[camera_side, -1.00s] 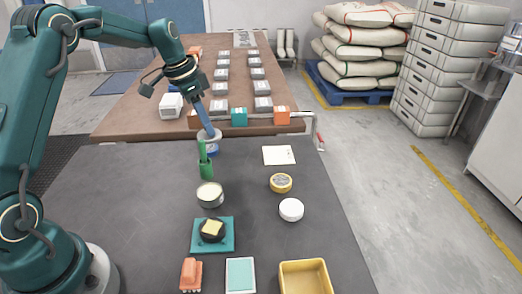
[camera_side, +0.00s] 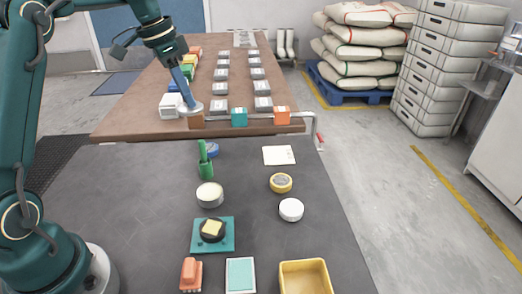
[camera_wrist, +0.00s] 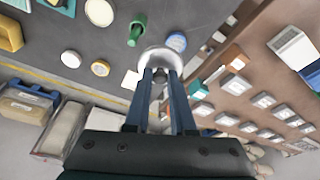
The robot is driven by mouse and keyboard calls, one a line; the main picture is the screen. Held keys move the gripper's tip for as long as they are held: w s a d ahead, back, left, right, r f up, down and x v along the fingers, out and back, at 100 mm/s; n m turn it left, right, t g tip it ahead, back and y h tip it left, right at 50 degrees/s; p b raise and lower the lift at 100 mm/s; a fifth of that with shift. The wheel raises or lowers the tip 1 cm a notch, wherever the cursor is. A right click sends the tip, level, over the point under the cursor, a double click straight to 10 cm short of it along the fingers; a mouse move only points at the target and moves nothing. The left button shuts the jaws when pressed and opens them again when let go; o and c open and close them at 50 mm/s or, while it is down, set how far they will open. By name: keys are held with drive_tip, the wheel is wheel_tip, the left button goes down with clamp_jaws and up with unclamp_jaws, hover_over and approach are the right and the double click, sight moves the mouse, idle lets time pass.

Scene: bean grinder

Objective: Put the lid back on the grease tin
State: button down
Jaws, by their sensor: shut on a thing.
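My gripper (camera_side: 187,97) has long blue fingers and is shut on a round silver lid (camera_side: 194,108). The lid hangs below the fingertips, in line with the near edge of the brown table in the side view. In the wrist view the fingers (camera_wrist: 160,75) grip a small dark knob at the middle of the lid (camera_wrist: 153,56). The grease tin (camera_side: 210,196) stands open on the dark mat, a silver can with cream-coloured contents. It also shows at the top of the wrist view (camera_wrist: 99,13), well apart from the lid.
Near the tin are a green upright tool (camera_side: 205,162), a blue roll (camera_side: 212,150), a yellow roll (camera_side: 281,183), a white disc (camera_side: 291,209) and a teal pad (camera_side: 228,246) with a black item. A yellow bin (camera_side: 305,262) stands in front. Boxes line the brown table (camera_side: 150,110).

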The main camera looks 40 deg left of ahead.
drive_tip(key=s+d+n, duration=0.4)
drive_tip(key=s+d, duration=0.2)
drive_tip(key=d, duration=0.5)
drive_tip(key=shift+y, duration=0.5)
drive_tip(key=shift+s+d+f, duration=0.1)
drive_tip(key=shift+d+f, duration=0.05)
drive_tip(key=shift+f, duration=3.15)
drive_tip(key=shift+d+f, duration=0.1)
drive_tip(key=shift+f, duration=3.2)
drive_tip(key=shift+f, duration=0.15)
drive_tip(key=shift+c, duration=1)
unclamp_jaws()
drive_tip(key=w+v, duration=0.1)
drive_tip(key=v, duration=0.5)
drive_tip(key=shift+w+r, duration=0.25)
drive_tip(key=shift+r, duration=0.35)
